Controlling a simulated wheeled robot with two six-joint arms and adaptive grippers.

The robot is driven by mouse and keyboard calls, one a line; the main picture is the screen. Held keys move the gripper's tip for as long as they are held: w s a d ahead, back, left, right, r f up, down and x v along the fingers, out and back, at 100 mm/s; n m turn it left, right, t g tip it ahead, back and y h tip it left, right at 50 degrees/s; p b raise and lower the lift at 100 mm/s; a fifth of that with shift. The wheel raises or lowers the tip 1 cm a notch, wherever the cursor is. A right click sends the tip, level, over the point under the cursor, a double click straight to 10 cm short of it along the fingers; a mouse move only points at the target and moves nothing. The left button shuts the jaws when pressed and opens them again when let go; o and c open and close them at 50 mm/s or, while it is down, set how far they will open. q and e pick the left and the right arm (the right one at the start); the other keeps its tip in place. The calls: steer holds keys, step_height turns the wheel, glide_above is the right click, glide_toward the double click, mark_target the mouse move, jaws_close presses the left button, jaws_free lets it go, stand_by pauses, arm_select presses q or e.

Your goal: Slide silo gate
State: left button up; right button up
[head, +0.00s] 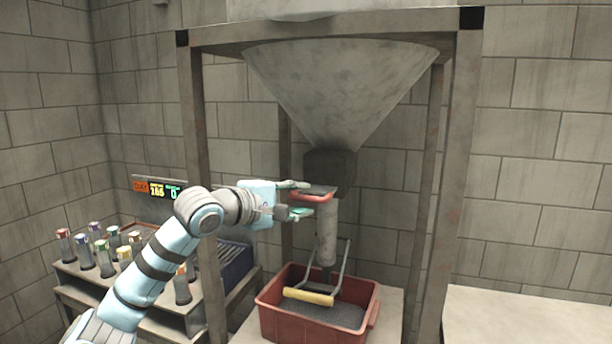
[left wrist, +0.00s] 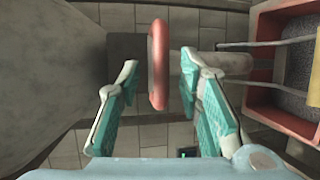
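The silo (head: 340,85) is a grey cone in a metal frame, with a dark outlet block (head: 329,168) at its bottom. The gate's red handle (head: 311,197) sticks out under the block, above a grey spout pipe (head: 327,235). My left gripper (head: 300,199) is at the handle, its fingers above and below it. In the left wrist view the red handle (left wrist: 158,62) stands between the two open teal-padded fingers (left wrist: 160,85), with gaps on both sides. My right gripper is in neither view.
A red bin (head: 270,320) with dark grains and a yellow-handled tool (head: 308,297) stands below the spout. Silo frame posts (head: 452,190) stand at both sides.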

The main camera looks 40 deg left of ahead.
mark_target(313, 193)
arm_select(q)
steer(key=shift+w+d+f, duration=0.1)
steer(key=shift+w, duration=1)
steer(key=shift+w+f, duration=0.25)
steer(key=shift+w, duration=0.05)
steer(key=shift+c, duration=0.4)
jaws_close()
